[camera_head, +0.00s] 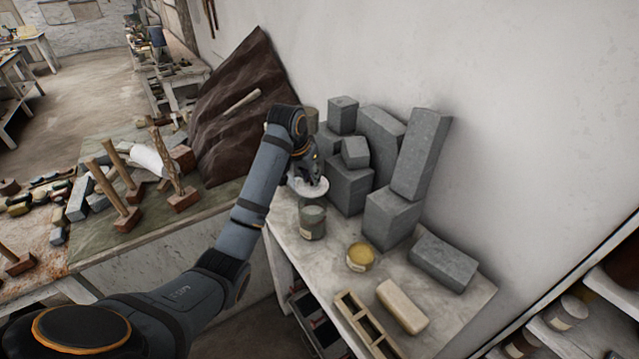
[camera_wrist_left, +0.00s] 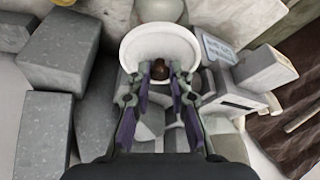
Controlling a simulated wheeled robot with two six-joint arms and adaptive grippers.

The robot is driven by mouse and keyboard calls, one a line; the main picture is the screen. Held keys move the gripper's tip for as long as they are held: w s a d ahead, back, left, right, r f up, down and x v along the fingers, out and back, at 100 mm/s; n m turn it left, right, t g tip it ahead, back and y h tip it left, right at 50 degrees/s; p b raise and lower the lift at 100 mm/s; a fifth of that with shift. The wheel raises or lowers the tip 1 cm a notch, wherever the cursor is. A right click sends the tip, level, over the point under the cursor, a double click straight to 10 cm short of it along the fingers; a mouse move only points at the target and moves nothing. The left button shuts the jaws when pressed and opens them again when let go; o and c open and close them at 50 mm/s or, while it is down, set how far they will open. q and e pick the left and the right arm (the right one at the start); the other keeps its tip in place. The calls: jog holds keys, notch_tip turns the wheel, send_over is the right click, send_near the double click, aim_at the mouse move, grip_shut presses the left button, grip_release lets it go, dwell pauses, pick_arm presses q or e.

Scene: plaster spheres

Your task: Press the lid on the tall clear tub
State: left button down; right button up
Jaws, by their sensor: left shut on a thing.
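My left gripper (camera_head: 308,174) is shut on a round white lid (camera_head: 312,189), which it holds by a brown knob. In the left wrist view the lid (camera_wrist_left: 160,36) shows as a white disc with the knob between the fingertips (camera_wrist_left: 160,74). The tall clear tub (camera_head: 313,224) stands upright on the light worktop (camera_head: 290,238), below the lid. Part of the tub (camera_wrist_left: 160,10) shows beyond the lid's far edge in the wrist view. The lid looks above the tub's rim; whether they touch I cannot tell. My right gripper is in neither view.
A short yellow tub (camera_head: 360,257) stands nearer on the worktop. Several grey blocks (camera_head: 391,217) are stacked close right of the tub. A pale block (camera_head: 402,306) and a slotted wooden rack (camera_head: 365,325) lie at the front. Worktop between the tubs is clear.

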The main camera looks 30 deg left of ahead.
aim_at(309, 188)
pick_arm(q)
jog(key=shift+s+a, duration=0.1)
jog(key=shift+f, duration=0.2)
notch_tip(309, 188, down, 4)
jog(key=b, duration=0.6)
jog(key=shift+f, duration=0.2)
jog(key=shift+f+p, duration=0.25)
jog(key=shift+p, duration=0.05)
jog(key=shift+f, duration=0.6)
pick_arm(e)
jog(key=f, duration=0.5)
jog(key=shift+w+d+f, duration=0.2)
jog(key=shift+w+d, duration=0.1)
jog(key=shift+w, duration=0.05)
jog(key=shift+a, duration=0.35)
pick_arm(q)
jog(key=shift+r+p, duration=0.1)
jog(key=shift+p, duration=0.3)
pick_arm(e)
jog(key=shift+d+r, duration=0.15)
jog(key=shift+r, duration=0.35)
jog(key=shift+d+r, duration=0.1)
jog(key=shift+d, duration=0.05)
